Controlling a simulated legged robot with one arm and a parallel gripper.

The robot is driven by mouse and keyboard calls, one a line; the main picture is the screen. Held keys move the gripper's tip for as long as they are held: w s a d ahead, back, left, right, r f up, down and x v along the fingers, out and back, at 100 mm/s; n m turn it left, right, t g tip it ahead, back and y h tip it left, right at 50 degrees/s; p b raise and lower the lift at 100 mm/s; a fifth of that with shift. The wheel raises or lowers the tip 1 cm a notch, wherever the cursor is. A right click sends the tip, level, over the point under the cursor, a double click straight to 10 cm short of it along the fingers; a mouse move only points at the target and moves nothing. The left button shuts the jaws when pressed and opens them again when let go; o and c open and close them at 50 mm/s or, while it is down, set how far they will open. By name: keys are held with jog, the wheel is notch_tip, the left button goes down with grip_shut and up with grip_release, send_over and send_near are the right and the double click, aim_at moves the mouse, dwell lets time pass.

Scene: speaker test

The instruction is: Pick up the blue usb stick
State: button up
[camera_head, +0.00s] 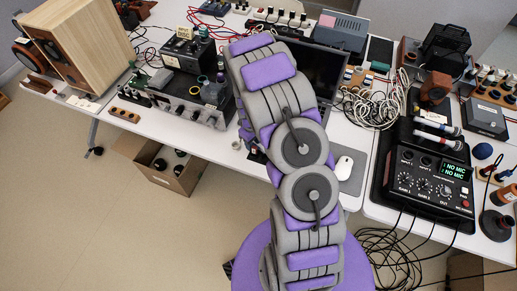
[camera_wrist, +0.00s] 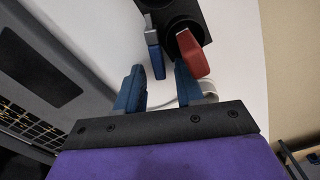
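In the wrist view the blue usb stick (camera_wrist: 155,60) stands out from a black holder (camera_wrist: 176,14), its grey end towards the holder. A red usb stick (camera_wrist: 192,55) sits close on its right. My gripper (camera_wrist: 158,70) is open, its two blue fingers apart and empty. The fingertips point at the blue stick's near end, which lies in line with the gap; I cannot tell whether it is between them. In the head view my arm covers the gripper, and I cannot make out the stick.
An open laptop (camera_wrist: 40,70) lies close on the left in the wrist view; it also shows behind my arm (camera_head: 318,68). A white mouse (camera_head: 343,167), tangled white cables (camera_head: 370,103) and a black audio box (camera_head: 425,185) are to the right. An amplifier (camera_head: 180,95) is to the left.

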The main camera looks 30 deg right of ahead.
jog(key=shift+a, duration=0.15)
jog(key=c, duration=0.5)
jog(key=shift+d, duration=0.2)
grip_shut()
notch_tip(320, 180, up, 10)
jog(key=p, duration=0.2)
